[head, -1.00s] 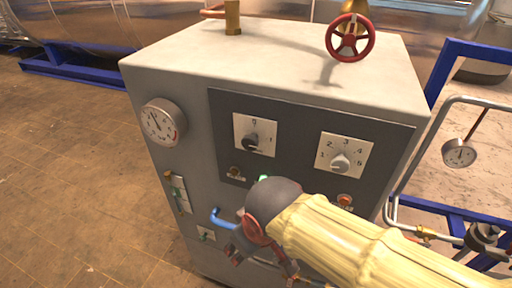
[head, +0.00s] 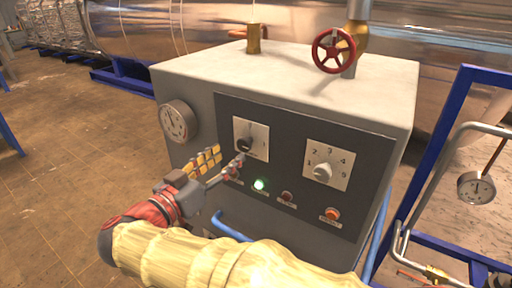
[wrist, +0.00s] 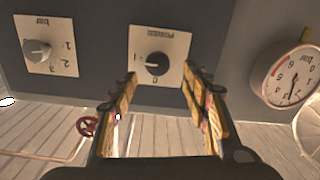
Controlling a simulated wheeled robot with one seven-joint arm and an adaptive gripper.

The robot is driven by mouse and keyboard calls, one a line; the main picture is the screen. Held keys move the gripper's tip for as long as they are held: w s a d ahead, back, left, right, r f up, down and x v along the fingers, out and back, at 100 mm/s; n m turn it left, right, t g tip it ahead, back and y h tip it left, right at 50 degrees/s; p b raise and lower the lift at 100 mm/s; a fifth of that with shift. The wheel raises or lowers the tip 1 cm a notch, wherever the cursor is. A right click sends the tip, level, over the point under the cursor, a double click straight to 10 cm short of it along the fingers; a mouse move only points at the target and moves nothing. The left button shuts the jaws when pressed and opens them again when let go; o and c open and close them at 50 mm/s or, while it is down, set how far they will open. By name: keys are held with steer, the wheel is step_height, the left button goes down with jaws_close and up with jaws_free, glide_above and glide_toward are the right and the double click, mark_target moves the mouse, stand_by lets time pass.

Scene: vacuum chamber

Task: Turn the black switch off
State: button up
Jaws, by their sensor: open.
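The black switch (head: 244,145) is a round knob on a white plate at the upper left of the dark panel. In the wrist view, which is upside down, the black switch (wrist: 156,63) shows on its plate marked 0 and 1, between the fingertips in the picture. My gripper (head: 228,160) is open, with yellow-padded fingers in front of the panel just below and left of the switch. It also shows in the wrist view (wrist: 163,80) with nothing between its fingers. I cannot tell whether a finger touches the switch.
A grey numbered knob (head: 322,172) sits to the right on the panel. A lit green lamp (head: 260,184), a red button (head: 287,197) and an orange button (head: 332,214) are below. A round gauge (head: 178,121) is at the left, a blue handle (head: 230,228) below, a red valve wheel (head: 334,50) on top.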

mark_target(242, 145)
steer(key=w+d+m, duration=0.1)
steer(key=w+d, duration=0.1)
steer(key=w, duration=0.1)
steer(key=w+d+m, duration=0.1)
steer(key=w+d, duration=0.2)
steer(key=shift+r+b, duration=0.1)
steer(key=shift+b, duration=0.25)
steer(key=c, duration=1.1)
